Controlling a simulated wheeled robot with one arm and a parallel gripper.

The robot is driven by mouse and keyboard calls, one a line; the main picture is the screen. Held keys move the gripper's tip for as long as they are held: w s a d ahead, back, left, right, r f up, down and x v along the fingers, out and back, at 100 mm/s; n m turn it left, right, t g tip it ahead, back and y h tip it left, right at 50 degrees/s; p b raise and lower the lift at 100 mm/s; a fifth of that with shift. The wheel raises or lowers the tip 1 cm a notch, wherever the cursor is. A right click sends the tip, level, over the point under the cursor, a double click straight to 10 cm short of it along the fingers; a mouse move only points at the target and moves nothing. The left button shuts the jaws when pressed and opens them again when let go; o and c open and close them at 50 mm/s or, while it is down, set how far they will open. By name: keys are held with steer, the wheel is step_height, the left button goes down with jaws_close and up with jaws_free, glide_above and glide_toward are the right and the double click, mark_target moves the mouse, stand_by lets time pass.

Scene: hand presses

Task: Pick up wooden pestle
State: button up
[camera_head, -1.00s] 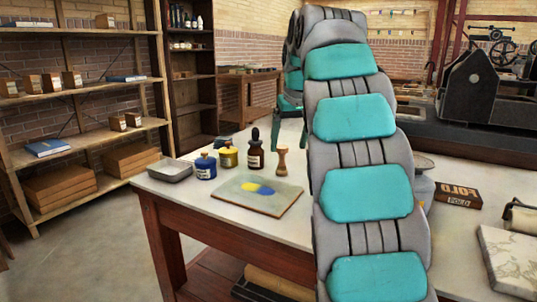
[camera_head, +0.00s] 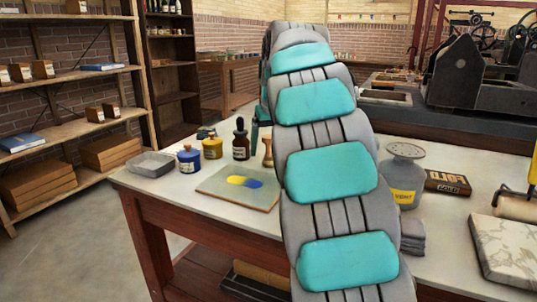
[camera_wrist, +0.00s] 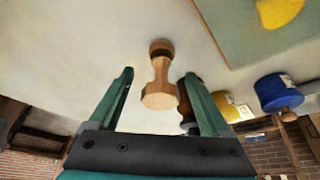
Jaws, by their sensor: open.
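The wooden pestle (camera_head: 267,151) stands upright on the table (camera_head: 215,222), right of the dark dropper bottle (camera_head: 241,146). My arm hides part of it in the head view. In the wrist view the pestle (camera_wrist: 160,78) shows between the two green fingers of my gripper (camera_wrist: 160,88), somewhat ahead of them. The gripper is open and empty. I cannot tell how far the fingers are from the pestle. In the head view the gripper is mostly hidden behind my arm.
A board with yellow and blue paint (camera_head: 238,187) lies in front of the pestle. A blue jar (camera_head: 189,160), a yellow jar (camera_head: 212,147) and a grey tray (camera_head: 151,164) stand to the left.

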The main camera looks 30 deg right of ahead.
steer(key=shift+w+f, duration=0.3)
steer(key=shift+f, duration=0.25)
jaws_close()
